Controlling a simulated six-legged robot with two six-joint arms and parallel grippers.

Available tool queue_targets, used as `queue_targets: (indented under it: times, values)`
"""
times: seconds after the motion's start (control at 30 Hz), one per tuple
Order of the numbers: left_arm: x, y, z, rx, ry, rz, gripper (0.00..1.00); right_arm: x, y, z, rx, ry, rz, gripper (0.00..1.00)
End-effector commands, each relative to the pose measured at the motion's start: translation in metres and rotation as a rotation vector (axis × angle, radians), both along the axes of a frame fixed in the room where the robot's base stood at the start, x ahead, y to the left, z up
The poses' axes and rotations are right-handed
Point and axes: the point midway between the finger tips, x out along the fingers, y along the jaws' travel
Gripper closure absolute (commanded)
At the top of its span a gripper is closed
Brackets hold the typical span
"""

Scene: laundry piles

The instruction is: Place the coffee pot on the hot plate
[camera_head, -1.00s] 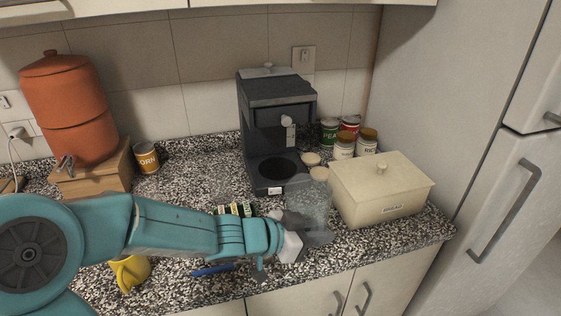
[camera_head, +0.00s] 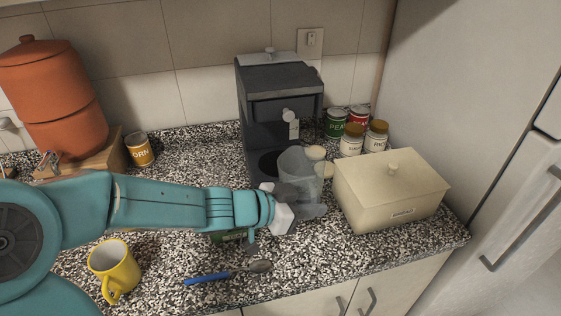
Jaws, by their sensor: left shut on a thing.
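The coffee pot (camera_head: 297,162) is clear glass and hangs in front of the coffee maker's base. My left gripper (camera_head: 308,200) is shut on it, at its lower front side as seen from here. A pale tan part shows just behind the pot's right side; I cannot tell whether it belongs to the pot. The dark coffee maker (camera_head: 278,95) stands against the back wall. Its round dark hot plate (camera_head: 268,164) is partly covered by the pot. From this angle I cannot tell whether the pot touches the base. My right gripper is not in view.
A cream bread box (camera_head: 388,190) stands close on the right. Several cans and jars (camera_head: 352,138) stand behind it. An orange container (camera_head: 60,100) and a corn can (camera_head: 139,150) are left.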

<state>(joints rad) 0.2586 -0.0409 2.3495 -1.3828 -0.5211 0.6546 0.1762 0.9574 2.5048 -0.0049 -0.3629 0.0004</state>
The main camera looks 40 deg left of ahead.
Motion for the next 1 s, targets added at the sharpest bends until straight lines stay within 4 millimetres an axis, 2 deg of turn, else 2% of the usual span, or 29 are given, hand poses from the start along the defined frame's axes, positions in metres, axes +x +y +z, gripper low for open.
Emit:
queue_targets:
  times: [0.17, 0.4, 0.6, 0.77, 0.9, 1.0]
  values:
    - [0.019, 0.021, 0.003, 0.000, 0.000, 0.004, 1.00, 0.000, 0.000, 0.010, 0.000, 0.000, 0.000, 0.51]
    - [0.067, 0.076, 0.003, 0.001, 0.000, 0.004, 1.00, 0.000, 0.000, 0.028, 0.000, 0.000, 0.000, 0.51]
    - [0.098, 0.110, 0.002, 0.000, -0.001, 0.001, 1.00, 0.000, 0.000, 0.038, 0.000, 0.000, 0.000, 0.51]
    - [0.108, 0.122, 0.002, 0.001, -0.002, 0.000, 1.00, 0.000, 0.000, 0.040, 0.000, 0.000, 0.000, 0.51]
    - [0.123, 0.140, 0.002, 0.001, -0.001, 0.003, 1.00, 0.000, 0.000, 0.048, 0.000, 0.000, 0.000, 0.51]
    - [0.122, 0.138, -0.018, -0.005, 0.004, -0.001, 1.00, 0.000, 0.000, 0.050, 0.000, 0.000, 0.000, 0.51]
